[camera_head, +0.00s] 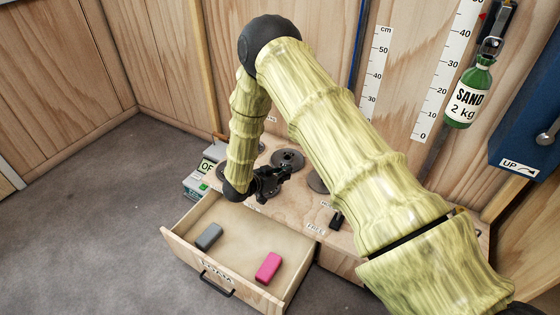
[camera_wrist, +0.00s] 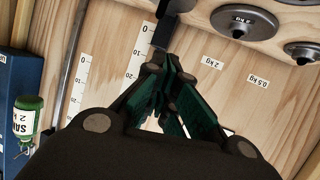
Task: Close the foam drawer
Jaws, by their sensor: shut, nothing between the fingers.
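The foam drawer (camera_head: 185,245) is a pale wooden drawer, pulled well out of the low wooden cabinet in the head view. Its front carries a partly legible label and a black bar handle (camera_head: 217,284). A grey block (camera_head: 209,237) and a pink block (camera_head: 268,267) lie inside it, apart from each other. My gripper (camera_head: 283,172) is shut and empty, above the cabinet top behind the drawer. In the wrist view its fingers (camera_wrist: 168,60) come together in front of the wooden panel. The drawer is not visible in the wrist view.
Dark disc weights (camera_head: 288,160) sit on the cabinet top, and more show in the wrist view (camera_wrist: 245,22). A green sand bottle (camera_head: 469,95) hangs at right near a blue box (camera_head: 525,125). A small device (camera_head: 197,185) stands left of the cabinet. The grey floor (camera_head: 85,215) at left is clear.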

